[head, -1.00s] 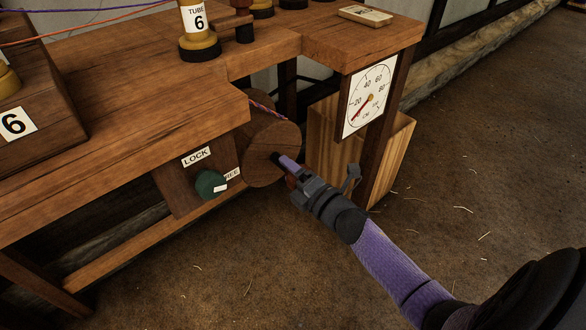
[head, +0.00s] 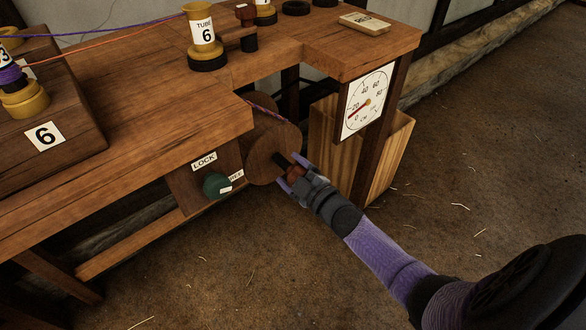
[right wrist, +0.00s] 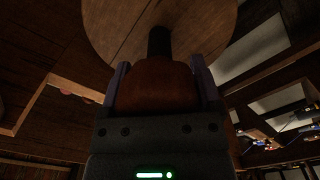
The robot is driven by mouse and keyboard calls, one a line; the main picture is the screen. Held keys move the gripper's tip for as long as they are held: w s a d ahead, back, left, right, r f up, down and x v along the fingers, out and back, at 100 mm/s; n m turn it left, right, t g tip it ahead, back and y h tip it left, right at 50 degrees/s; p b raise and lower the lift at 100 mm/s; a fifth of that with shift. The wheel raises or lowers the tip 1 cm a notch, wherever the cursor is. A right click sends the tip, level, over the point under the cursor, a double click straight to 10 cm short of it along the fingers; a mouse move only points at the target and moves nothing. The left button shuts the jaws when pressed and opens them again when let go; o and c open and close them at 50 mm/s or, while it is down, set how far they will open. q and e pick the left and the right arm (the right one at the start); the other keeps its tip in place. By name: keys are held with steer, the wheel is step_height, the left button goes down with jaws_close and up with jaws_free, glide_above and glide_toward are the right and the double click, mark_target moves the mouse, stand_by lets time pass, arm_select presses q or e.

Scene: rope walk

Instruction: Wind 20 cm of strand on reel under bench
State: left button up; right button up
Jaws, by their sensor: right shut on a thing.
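The reel (head: 264,160) is a round wooden disc under the bench (head: 130,110), with a twisted pinkish-purple strand (head: 262,109) running at its top. A crank handle with a dark shaft (head: 281,160) and a red-brown grip (head: 296,173) sticks out of the disc's face. My right gripper (head: 294,172) is shut on that grip; in the right wrist view its two fingers lie either side of the grip (right wrist: 155,88). The dial (head: 369,98) on the bench leg has its red needle near the low end. The green knob (head: 214,184) has its white pointer toward the FREE side. My left gripper is out of view.
A pale wooden box (head: 400,150) stands on the floor right of the reel, behind the dial leg. A tube marked 6 (head: 203,40), a plate marked RED (head: 364,23) and a wooden block (head: 85,140) sit on the bench top. The floor in front is clear.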

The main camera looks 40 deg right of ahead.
steer(key=m, duration=0.2)
steer(key=shift+m, duration=0.4)
steer(key=m+p, duration=0.1)
steer(key=m, duration=0.1)
steer(key=shift+d+m, duration=0.1)
steer(key=shift+m, duration=1.1)
steer(key=m, duration=0.2)
steer(key=shift+m, duration=0.9)
steer(key=shift+d, duration=0.1)
